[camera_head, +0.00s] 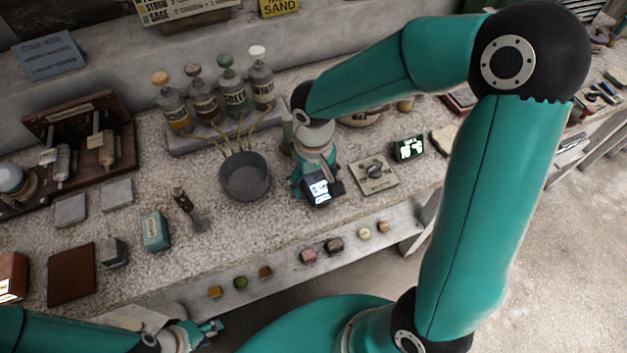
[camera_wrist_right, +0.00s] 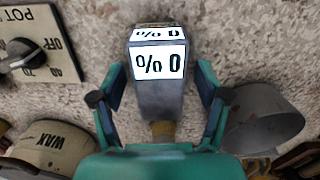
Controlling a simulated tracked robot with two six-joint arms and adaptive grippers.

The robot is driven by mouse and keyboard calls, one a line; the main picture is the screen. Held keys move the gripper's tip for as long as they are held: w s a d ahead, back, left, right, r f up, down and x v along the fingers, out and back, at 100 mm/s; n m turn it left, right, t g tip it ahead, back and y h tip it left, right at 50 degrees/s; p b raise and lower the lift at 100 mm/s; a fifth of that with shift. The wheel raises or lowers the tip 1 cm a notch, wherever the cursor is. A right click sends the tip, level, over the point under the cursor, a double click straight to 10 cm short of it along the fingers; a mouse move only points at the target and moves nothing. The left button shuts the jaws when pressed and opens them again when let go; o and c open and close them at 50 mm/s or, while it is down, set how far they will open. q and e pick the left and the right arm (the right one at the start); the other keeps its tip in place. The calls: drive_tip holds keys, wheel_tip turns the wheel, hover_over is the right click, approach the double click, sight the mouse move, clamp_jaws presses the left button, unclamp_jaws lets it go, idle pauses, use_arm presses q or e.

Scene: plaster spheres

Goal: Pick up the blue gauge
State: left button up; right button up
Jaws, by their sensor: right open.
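The blue gauge (camera_wrist_right: 160,100) has a dark blue-grey body and lit white faces that read "0 %", upside down in the right wrist view. In the head view the gauge (camera_head: 319,190) stands near the front of the counter, partly hidden by my right gripper (camera_head: 317,178). In the right wrist view my right gripper (camera_wrist_right: 160,98) is open, with one finger on each side of the gauge and a gap to its body on both sides. My left gripper (camera_head: 207,331) is low at the bottom left, in front of the counter; its jaws are too small to judge.
A grey pot (camera_head: 245,176) stands left of the gauge. A dial plate (camera_head: 374,174) and a small lit display (camera_head: 408,148) lie to its right. A wax tin (camera_wrist_right: 52,148) is near my right gripper. Several bottles (camera_head: 219,92) stand behind.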

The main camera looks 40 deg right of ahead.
sight(314, 177)
drive_tip(key=shift+f+b, duration=0.25)
drive_tip(key=shift+b, duration=0.1)
idle(0.6)
drive_tip(key=shift+c, duration=0.3)
drive_tip(key=c, duration=1.3)
drive_tip(key=shift+r, duration=0.1)
drive_tip(key=shift+r+p, duration=0.4)
drive_tip(key=shift+p, duration=0.1)
wheel_tip(314, 177, up, 20)
drive_tip(key=shift+f+p, duration=0.2)
drive_tip(key=shift+p, duration=0.2)
